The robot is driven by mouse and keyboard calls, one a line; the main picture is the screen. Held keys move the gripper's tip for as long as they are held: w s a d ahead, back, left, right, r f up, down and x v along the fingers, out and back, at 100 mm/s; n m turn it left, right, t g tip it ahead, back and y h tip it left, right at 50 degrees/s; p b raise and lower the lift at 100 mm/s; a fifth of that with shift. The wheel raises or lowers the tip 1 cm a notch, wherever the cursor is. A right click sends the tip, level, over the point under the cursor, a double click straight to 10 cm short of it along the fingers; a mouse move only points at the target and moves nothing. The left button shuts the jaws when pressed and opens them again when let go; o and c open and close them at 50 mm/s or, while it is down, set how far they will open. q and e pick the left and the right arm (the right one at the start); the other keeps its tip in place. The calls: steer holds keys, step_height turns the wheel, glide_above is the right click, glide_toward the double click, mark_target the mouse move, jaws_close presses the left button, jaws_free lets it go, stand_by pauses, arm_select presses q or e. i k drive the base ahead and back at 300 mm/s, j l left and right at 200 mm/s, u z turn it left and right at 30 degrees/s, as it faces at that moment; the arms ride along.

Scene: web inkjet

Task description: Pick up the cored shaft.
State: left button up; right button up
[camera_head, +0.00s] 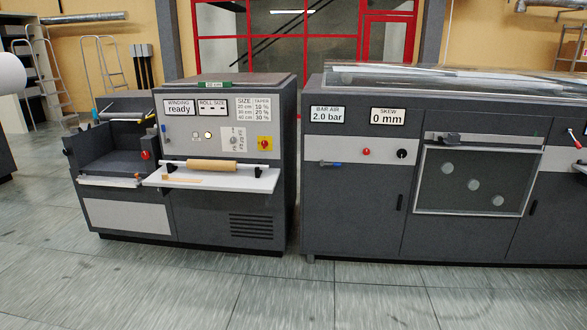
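The cored shaft (212,166) is a thin light rod with a tan cardboard core around its middle. It lies sideways along the back of a white shelf (240,184) on the front of the winding machine. Its ends appear to rest at small black supports on the shelf. Neither of my grippers shows in the head view.
The winder cabinet (199,128) has a panel reading "ready", knobs and a red-yellow switch (264,143). A dark open bay (110,155) adjoins it at left. A long grey machine (355,205) stands at right. The tiled floor (290,295) in front is clear.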

mark_target(204, 164)
steer(key=i+l+u, duration=0.1)
steer(key=i+u, duration=0.2)
steer(key=i, duration=0.25)
steer(key=i+l+u, duration=0.3)
steer(key=i, duration=0.25)
steer(key=i+l+u, duration=0.35)
steer(key=i, duration=0.15)
steer(key=i+j+z, duration=0.5)
steer(key=i+j, duration=0.6)
